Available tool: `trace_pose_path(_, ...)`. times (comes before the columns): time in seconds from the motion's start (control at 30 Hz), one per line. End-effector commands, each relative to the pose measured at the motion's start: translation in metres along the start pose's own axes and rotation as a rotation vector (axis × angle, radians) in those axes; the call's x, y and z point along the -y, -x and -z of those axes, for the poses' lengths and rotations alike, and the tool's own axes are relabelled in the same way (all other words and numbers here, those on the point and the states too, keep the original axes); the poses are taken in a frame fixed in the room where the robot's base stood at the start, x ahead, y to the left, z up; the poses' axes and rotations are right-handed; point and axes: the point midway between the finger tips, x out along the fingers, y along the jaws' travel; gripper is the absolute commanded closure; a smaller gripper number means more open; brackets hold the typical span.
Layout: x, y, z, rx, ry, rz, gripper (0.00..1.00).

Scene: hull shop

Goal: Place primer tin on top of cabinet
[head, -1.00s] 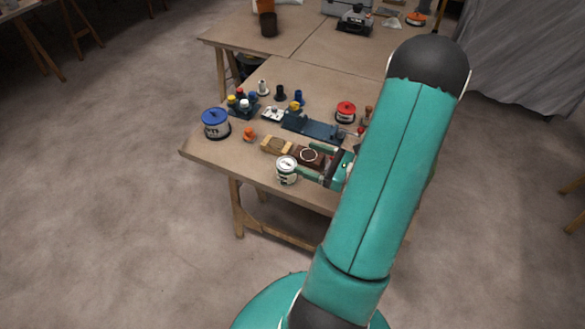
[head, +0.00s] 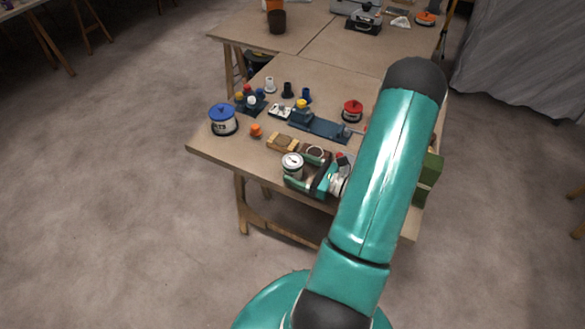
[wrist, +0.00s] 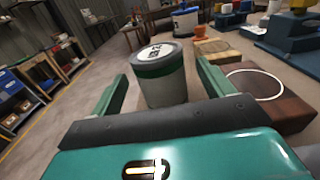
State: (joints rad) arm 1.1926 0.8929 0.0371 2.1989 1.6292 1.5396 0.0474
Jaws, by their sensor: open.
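A white tin with a green band and a round label on its lid, which I take as the primer tin (head: 292,167), stands upright near the front edge of the table. In the wrist view the tin (wrist: 165,78) stands between the two green fingers of my gripper (wrist: 162,78), with a gap visible on the left. My gripper (head: 306,173) is open and low over the table. I cannot clearly make out a cabinet; a green box-like thing (head: 429,178) shows partly behind my arm at the right.
Right beside my gripper are a dark brown block (wrist: 270,105) with a pale ring and a light wood block (head: 282,142). The left front of the table (head: 225,153) is clear.

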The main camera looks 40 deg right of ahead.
Motion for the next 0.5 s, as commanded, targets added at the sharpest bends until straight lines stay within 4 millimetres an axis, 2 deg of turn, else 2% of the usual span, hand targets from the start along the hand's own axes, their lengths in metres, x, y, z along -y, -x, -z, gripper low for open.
trace_pose_path(0.03, -0.001, -0.009, 0.0, 0.0, 0.0, -0.003, 0.2)
trace_pose_path(0.17, 0.0, -0.024, 0.0, 0.0, 0.0, -0.001, 0.2)
trace_pose_path(0.43, 0.0, -0.027, 0.0, -0.001, 0.0, 0.001, 0.2)
trace_pose_path(0.5, 0.0, -0.027, 0.0, -0.001, 0.0, 0.001, 0.33)
